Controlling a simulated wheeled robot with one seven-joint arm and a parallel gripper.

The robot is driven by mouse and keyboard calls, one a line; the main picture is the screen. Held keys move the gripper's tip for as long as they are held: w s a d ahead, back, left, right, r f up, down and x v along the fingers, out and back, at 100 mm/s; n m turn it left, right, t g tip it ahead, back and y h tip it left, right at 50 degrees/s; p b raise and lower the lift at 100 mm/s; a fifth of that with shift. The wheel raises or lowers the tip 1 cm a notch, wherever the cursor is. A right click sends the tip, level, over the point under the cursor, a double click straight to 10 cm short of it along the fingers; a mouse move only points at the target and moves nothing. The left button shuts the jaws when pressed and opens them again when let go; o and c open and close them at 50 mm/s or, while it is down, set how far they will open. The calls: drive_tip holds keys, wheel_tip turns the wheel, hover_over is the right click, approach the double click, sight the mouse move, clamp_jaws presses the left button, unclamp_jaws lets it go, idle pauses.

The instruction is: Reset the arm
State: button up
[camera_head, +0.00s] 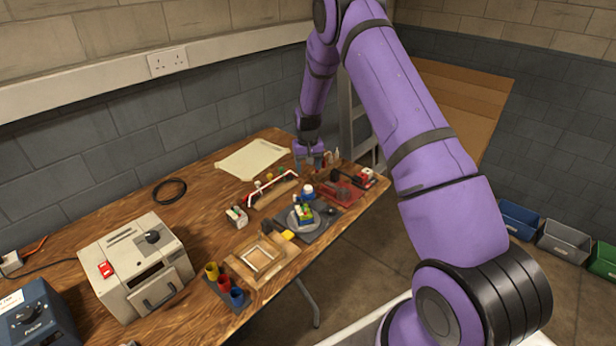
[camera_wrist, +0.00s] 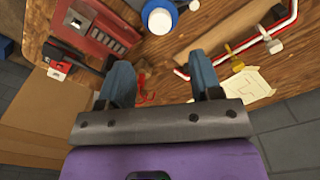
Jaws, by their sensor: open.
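My purple arm reaches over the far right part of the wooden workbench (camera_head: 205,190). My gripper (camera_head: 312,160) points down above the bench near its back right corner. In the wrist view my gripper's two blue-grey fingers (camera_wrist: 164,80) stand wide apart. Nothing is between them but bench top and a small red wire-like item (camera_wrist: 147,88) seen beyond. How high the fingertips are above the bench is hard to tell.
Near the gripper are a red tray (camera_wrist: 100,30), a white jar with a blue part (camera_wrist: 159,16), a red-and-white bent rod (camera_wrist: 235,50) and paper (camera_head: 250,160). A beige machine (camera_head: 135,270) stands front left. Bins (camera_head: 563,242) line the right wall.

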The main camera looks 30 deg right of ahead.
drive_tip(key=shift+r, duration=0.8)
drive_tip(key=s+a+r+t, duration=0.15)
drive_tip(key=s+r, duration=0.35)
drive_tip(key=r, duration=0.5)
drive_tip(key=s+a+r+n, duration=0.1)
drive_tip(key=s+a+r, duration=0.2)
drive_tip(key=s+r, duration=0.55)
drive_tip(key=s+a+r+t, duration=0.1)
drive_tip(key=s+a+r, duration=0.2)
drive_tip(key=r, duration=1)
drive_tip(key=s+a+r+n+t, duration=0.1)
drive_tip(key=s+a+r, duration=0.1)
drive_tip(key=s, duration=1.2)
drive_tip(key=s+a+r+n+t, duration=0.1)
drive_tip(key=s+r, duration=0.4)
drive_tip(key=s, duration=0.9)
drive_tip(key=shift+a+t, duration=0.35)
